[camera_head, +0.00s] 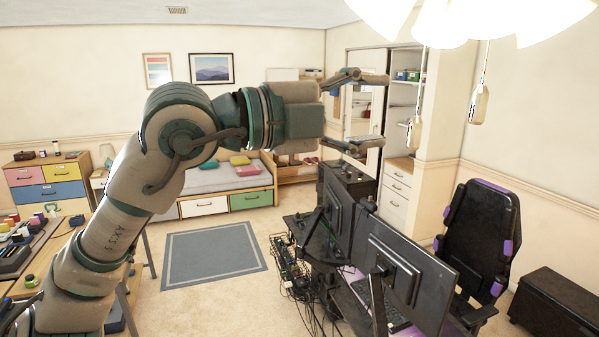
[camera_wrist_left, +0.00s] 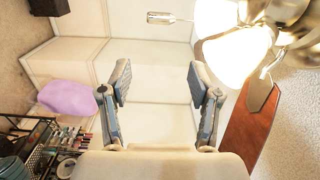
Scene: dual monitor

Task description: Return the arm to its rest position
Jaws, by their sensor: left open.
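My left arm (camera_head: 125,190) rises from the lower left of the head view and bends to the right at its raised elbow. My left gripper (camera_head: 385,112) is stretched out level, high above the desk with the monitors. Its two fingers are wide apart with nothing between them. The left wrist view shows the same open fingers (camera_wrist_left: 160,82) with bare wall behind them. My right gripper shows in neither view.
Two black monitors (camera_head: 405,275) stand on the desk below the gripper, beside a black and purple chair (camera_head: 482,235). A lit ceiling lamp (camera_head: 440,20) with hanging pulls (camera_head: 478,104) is close to the right. A cluttered workbench (camera_head: 70,240) is at the left.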

